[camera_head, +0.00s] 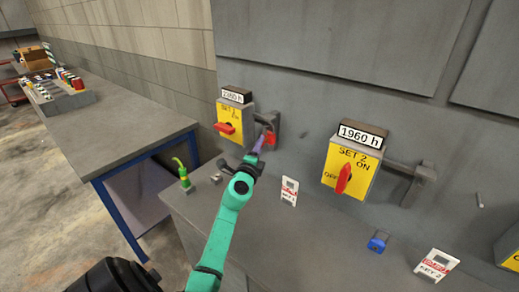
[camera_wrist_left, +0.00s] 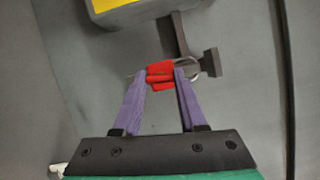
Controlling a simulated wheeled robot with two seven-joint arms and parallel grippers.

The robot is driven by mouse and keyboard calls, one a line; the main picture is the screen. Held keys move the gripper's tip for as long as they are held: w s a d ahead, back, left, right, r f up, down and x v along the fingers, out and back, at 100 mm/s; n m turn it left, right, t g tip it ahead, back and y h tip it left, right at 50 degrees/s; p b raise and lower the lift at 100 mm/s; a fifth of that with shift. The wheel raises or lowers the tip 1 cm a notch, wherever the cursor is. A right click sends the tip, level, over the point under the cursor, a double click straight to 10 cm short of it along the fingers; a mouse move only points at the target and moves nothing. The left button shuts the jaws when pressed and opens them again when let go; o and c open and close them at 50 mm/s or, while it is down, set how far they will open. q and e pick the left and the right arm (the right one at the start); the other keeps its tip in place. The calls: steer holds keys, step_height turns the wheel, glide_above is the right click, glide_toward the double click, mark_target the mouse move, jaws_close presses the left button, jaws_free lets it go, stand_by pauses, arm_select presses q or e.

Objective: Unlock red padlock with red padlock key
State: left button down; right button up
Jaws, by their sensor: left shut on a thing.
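The red padlock (camera_head: 270,138) hangs at the metal bracket beside the left switch box. In the left wrist view, the padlock (camera_wrist_left: 159,68) shows with its grey shackle to the right, near the bracket. My left gripper (camera_head: 258,146) is at the padlock, its purple fingers pointing up at it. In the left wrist view, the left gripper (camera_wrist_left: 161,78) is shut on a small red piece, which looks like the red padlock key (camera_wrist_left: 162,86), against the padlock body. Where key and padlock meet is hard to make out. My right gripper is not in view.
The left switch box (camera_head: 230,121) and the right switch box (camera_head: 350,170) have red handles. A blue padlock (camera_head: 378,242), a tag (camera_head: 289,190) and another tag (camera_head: 436,264) are on the grey ledge. A green item (camera_head: 183,176) stands at its left end. A bench (camera_head: 122,120) is at left.

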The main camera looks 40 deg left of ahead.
arm_select(q)
steer(key=shift+a+f+m+t+h+b, duration=0.1)
steer(key=shift+m+t+h+b, duration=0.4)
steer(key=shift+m+b, duration=1.7)
steer(key=shift+d+m+t+h+b, duration=0.15)
steer(key=shift+m+t+b, duration=0.9)
steer(key=shift+b, duration=2)
steer(key=shift+a+f+m+t+h+b, duration=0.15)
steer(key=shift+m+t+h+b, duration=0.15)
steer(key=shift+m+b, duration=2.05)
steer(key=shift+r+n, duration=0.1)
steer(key=shift+n, duration=0.2)
steer(key=shift+f+b, duration=1)
steer(key=shift+b, duration=0.2)
steer(key=shift+s+p, duration=0.6)
steer(key=shift+s, duration=1.9)
